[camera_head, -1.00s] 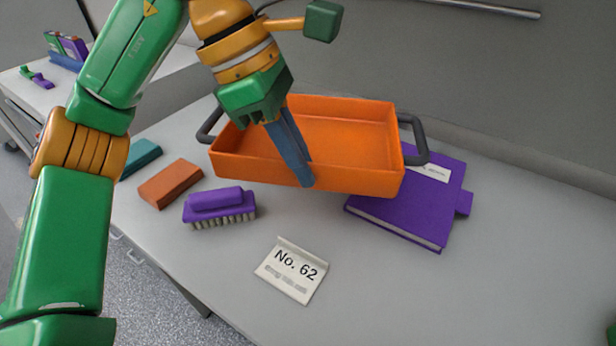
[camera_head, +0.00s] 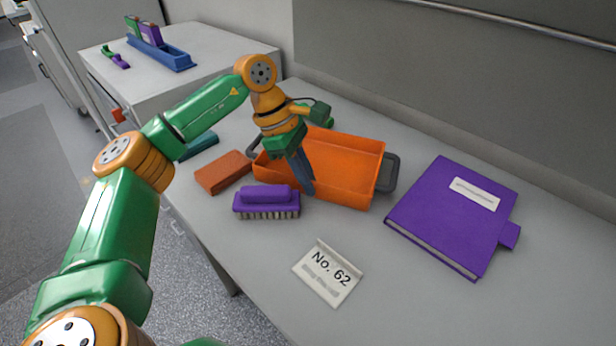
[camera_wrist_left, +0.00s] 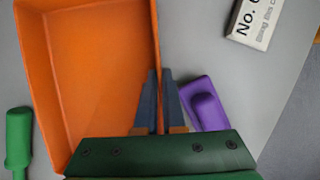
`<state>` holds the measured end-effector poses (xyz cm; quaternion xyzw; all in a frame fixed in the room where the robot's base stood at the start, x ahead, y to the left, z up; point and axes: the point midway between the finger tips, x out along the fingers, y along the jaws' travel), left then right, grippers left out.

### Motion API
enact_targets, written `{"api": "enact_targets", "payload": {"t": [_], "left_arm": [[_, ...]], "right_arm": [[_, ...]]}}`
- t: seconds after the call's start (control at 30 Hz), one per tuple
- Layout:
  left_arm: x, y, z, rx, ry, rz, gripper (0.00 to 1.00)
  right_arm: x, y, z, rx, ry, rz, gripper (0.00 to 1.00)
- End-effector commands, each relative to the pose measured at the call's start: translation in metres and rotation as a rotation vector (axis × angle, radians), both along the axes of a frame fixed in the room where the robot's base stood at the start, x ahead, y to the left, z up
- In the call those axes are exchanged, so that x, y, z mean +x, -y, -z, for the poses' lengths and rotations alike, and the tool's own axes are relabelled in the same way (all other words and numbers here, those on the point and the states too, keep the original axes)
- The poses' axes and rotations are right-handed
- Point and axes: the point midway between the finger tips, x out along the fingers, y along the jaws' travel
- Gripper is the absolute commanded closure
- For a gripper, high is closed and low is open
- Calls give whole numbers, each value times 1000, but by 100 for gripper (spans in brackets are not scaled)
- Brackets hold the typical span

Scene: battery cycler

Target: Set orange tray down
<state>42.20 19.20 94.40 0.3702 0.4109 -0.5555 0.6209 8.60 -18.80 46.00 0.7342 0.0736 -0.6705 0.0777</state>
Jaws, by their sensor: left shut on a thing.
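The orange tray (camera_head: 345,165) is a shallow rectangular box with dark grey side handles, upright and empty where I can see inside. It is at or very near the grey tabletop, between the orange-brown block and the purple book; I cannot tell whether its base touches. My left gripper (camera_head: 307,190) is shut on the tray's near wall, fingers pointing down. In the left wrist view the fingers (camera_wrist_left: 160,100) straddle the wall of the orange tray (camera_wrist_left: 95,70). The gripper hides part of the tray's near left side. My right gripper is not in view.
A purple brush (camera_head: 267,202) lies close in front of the tray, and an orange-brown block (camera_head: 223,173) to its left. A purple book (camera_head: 445,220) lies right, a "No. 62" card (camera_head: 327,273) in front. A green object (camera_wrist_left: 18,140) lies beside the tray.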

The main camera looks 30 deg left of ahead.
Motion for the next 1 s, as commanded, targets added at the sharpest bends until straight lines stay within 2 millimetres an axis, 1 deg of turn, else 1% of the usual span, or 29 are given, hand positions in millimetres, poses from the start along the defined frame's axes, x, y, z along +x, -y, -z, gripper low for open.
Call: {"api": "enact_targets", "payload": {"t": [0.13,0.2,0.23,0.27,0.53,0.67,0.77,0.87,1.0], "left_arm": [[0,0,2,-1,1,0,100],[0,0,1,0,0,0,78],[0,0,1,0,0,0,70],[0,0,1,0,0,-1,64],[0,0,1,0,0,-1,64],[0,-3,-8,-1,0,-2,64],[-1,-10,-25,-2,2,-3,64],[-2,-19,-48,-3,2,-3,64],[-3,-31,-81,-3,2,-4,64]], "right_arm": [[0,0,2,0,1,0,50],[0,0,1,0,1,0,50],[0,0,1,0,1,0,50],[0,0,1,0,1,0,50],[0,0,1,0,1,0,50],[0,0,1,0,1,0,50],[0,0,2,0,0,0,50],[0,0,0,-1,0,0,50],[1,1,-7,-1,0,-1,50]]}}
